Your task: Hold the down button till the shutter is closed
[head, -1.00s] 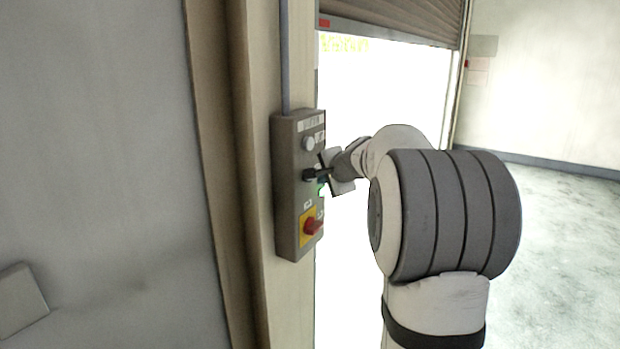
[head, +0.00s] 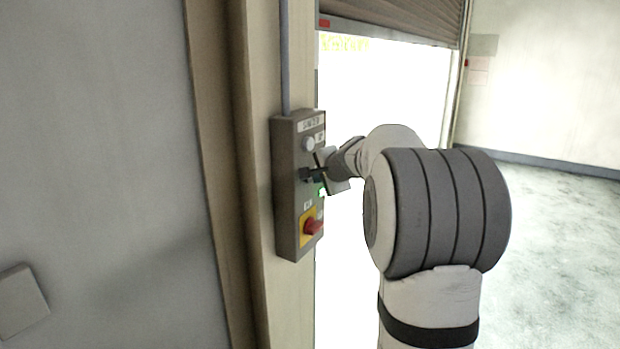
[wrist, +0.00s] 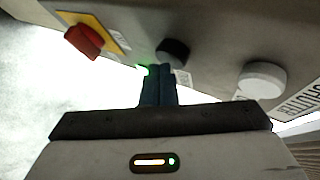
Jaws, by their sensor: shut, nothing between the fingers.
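The grey control box (head: 284,190) is fixed to the door post. It carries a white upper button (head: 309,144), a dark lower button (wrist: 173,50) and a red knob on a yellow plate (head: 312,226). My gripper (head: 310,174) is shut and empty, its tips at the dark button. In the wrist view the shut fingers (wrist: 157,80) overlap the lower edge of that button; I cannot tell whether they press it. A green light (wrist: 144,70) glows beside the tips. The roller shutter (head: 400,22) hangs high, with its bottom edge near the top of the opening.
The doorway below the shutter is bright and open. The post (head: 250,200) and grey wall (head: 100,150) stand to the left. The red knob (wrist: 85,41) and white button (wrist: 262,80) lie on either side of my fingers. Pale floor (head: 560,250) is clear at right.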

